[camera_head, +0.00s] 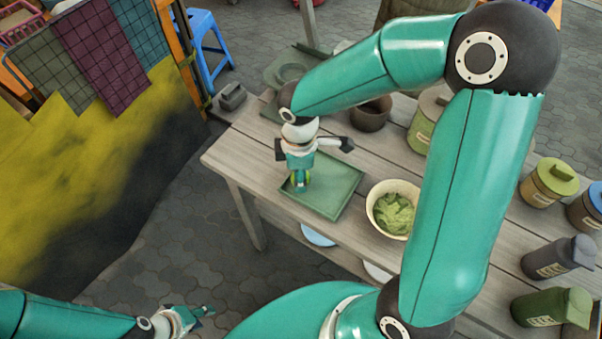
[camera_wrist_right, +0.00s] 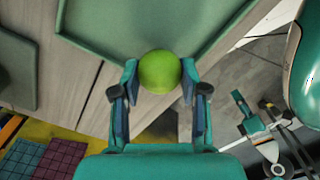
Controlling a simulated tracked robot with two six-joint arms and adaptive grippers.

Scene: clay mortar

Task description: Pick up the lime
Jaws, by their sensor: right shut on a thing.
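The lime (camera_wrist_right: 160,72) is a round green fruit between the two fingertips of my right gripper (camera_wrist_right: 160,80) in the right wrist view. Both finger pads touch its sides. In the head view my right gripper (camera_head: 302,182) points down over the green tray (camera_head: 340,182), and only a sliver of the lime shows between the fingers. The tray's rim (camera_wrist_right: 95,45) lies behind the lime in the wrist view. I cannot tell the gap between lime and tray. My left gripper (camera_head: 205,313) is empty, low at the bottom left, off the table, with its fingers apart.
A cream bowl of green leaves (camera_head: 394,210) stands just right of the tray. A brown clay bowl (camera_head: 371,113) is behind. Several lidded canisters (camera_head: 546,183) line the table's right side. A grey object (camera_head: 232,96) sits at the left corner. A blue stool (camera_head: 205,50) stands beyond.

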